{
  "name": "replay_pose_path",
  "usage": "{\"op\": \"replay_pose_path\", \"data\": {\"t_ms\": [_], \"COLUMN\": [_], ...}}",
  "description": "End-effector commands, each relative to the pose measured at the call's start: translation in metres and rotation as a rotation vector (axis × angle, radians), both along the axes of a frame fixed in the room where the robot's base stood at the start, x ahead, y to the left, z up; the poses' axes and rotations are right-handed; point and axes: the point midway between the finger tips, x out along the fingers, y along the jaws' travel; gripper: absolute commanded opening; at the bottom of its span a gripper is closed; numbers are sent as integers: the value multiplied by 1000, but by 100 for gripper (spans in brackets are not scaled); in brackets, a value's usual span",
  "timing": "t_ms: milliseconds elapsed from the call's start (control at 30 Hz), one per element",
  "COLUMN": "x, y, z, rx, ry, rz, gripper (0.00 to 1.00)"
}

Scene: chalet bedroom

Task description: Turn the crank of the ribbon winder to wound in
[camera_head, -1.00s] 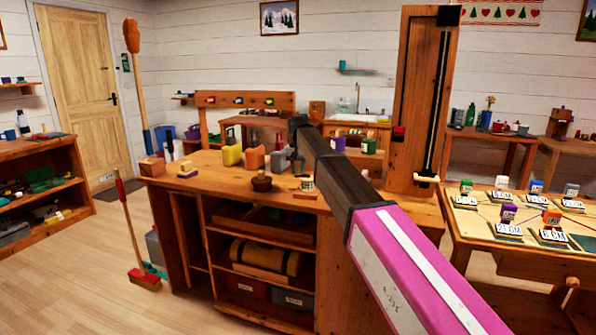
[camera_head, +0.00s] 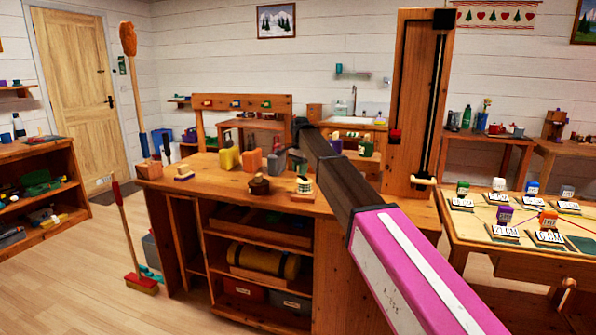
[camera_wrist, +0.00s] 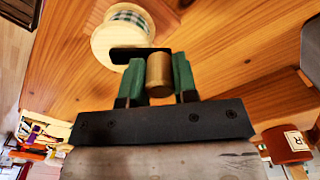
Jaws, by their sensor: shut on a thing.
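The ribbon winder stands on the wooden workbench. Its pale spool (camera_wrist: 125,35) carries green and white checked ribbon in the wrist view; the winder (camera_head: 304,187) also shows small in the head view. A dark crank arm (camera_wrist: 140,53) reaches across the spool to an upright brass-coloured handle (camera_wrist: 159,77). My gripper (camera_wrist: 159,72) has its green fingers shut on this handle, one on each side. In the head view my gripper (camera_head: 297,163) is small and partly hidden by my arm, just above the winder. How far the ribbon is wound cannot be told.
The workbench (camera_head: 225,186) also holds a brown pot (camera_head: 259,185), a yellow can (camera_head: 226,161) and an orange block (camera_head: 251,161) left of my gripper. A tall wooden panel (camera_head: 413,100) rises at the bench's right end. A broom (camera_head: 140,284) leans at the left.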

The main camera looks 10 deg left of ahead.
Motion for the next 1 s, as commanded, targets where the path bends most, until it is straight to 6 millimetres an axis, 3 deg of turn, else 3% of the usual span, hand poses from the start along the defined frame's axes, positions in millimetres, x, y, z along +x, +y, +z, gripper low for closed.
{"op": "replay_pose_path", "data": {"t_ms": [1000], "x": [9], "y": [-37], "z": [0], "rx": [1], "ry": [-1], "rz": [-965], "gripper": [3]}}
